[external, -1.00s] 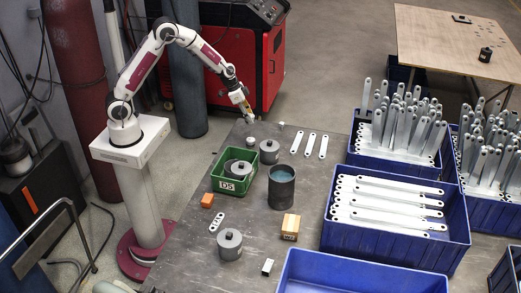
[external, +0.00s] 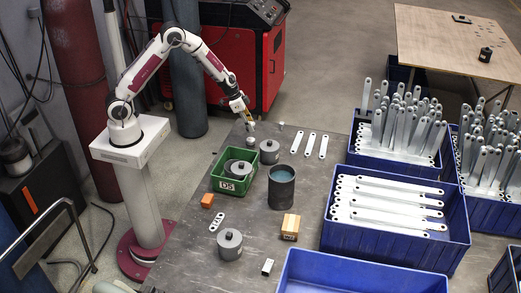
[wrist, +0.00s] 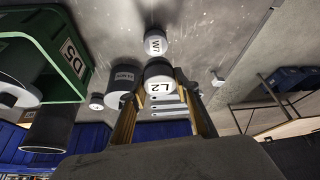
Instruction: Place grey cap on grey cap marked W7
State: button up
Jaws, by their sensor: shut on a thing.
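My gripper (external: 249,123) is over the far end of the table. In the wrist view its fingers (wrist: 160,105) are shut on a small grey cap (wrist: 158,85) marked L2. Another small grey cap (wrist: 155,42), whose mark appears to read W7, stands on the table apart from the held one. In the external view a small pale cap (external: 251,141) sits just below the gripper, and another (external: 281,126) stands to the right. The held cap is hard to make out in the external view.
A green bin (external: 232,188) marked D5 holds grey round parts. A grey lidded pot (external: 269,151) and a dark open cylinder (external: 281,187) stand close by. Three flat brackets (external: 311,145) lie to the right. Blue crates (external: 395,240) of brackets line the right side.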

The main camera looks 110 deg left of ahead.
jog(key=shift+f, duration=0.5)
jog(key=shift+f, duration=0.1)
jog(key=shift+f, duration=1.95)
jog(key=shift+f, duration=0.15)
jog(key=o, duration=1.2)
jog(key=shift+c, duration=0.2)
jog(key=shift+v, duration=1.15)
jog(key=v, duration=1)
